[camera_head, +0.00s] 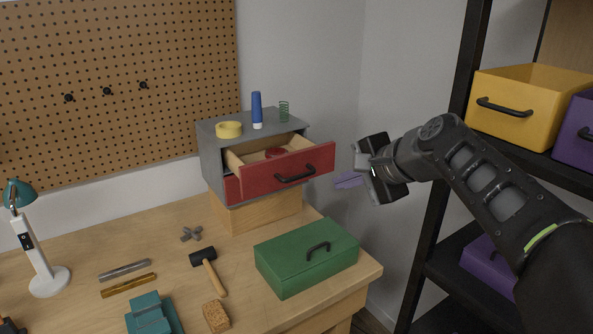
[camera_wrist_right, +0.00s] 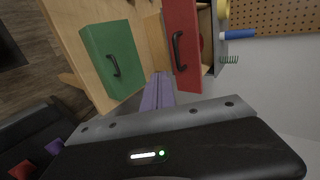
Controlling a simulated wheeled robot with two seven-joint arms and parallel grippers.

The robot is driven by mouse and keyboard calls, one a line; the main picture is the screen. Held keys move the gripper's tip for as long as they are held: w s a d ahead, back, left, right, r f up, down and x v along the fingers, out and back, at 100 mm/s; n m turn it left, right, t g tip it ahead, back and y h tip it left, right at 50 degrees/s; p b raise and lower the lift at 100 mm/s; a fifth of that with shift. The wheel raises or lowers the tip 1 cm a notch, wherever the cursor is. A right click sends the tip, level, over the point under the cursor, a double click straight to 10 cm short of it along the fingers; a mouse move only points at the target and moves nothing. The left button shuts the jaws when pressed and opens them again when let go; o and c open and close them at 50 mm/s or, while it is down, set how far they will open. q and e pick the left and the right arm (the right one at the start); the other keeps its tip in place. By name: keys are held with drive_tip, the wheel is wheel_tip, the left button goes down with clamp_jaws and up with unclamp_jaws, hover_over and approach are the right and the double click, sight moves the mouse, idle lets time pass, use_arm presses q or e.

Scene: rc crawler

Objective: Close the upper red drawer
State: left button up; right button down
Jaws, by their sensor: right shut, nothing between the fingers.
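The upper red drawer (camera_head: 287,171) is pulled out of the grey cabinet (camera_head: 213,160) on the workbench. Its black handle (camera_head: 295,174) faces the front, and a round red item (camera_head: 275,153) lies inside. The lower red drawer (camera_head: 232,189) is mostly hidden beneath it. My right gripper (camera_head: 350,181) is just to the right of the open drawer, shut and empty, apart from the drawer front. In the right wrist view its purple fingers (camera_wrist_right: 158,92) are together, beside the red drawer front (camera_wrist_right: 182,45). My left gripper is not in view.
A yellow tape roll (camera_head: 229,130), a blue tube (camera_head: 257,110) and a green spring (camera_head: 284,111) stand on the cabinet. A green box (camera_head: 306,256) sits in front. A mallet (camera_head: 208,270) lies to its left. A black shelf rack (camera_head: 440,190) with a yellow bin (camera_head: 528,105) stands at right.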

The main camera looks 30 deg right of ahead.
use_arm(q)
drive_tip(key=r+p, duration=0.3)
drive_tip(key=p, duration=0.1)
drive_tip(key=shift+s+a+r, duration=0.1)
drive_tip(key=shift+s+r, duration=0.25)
use_arm(e)
drive_tip(key=w+r+x, duration=0.1)
drive_tip(key=r+x, duration=0.1)
drive_tip(key=x, duration=1)
drive_tip(key=shift+w, duration=0.45)
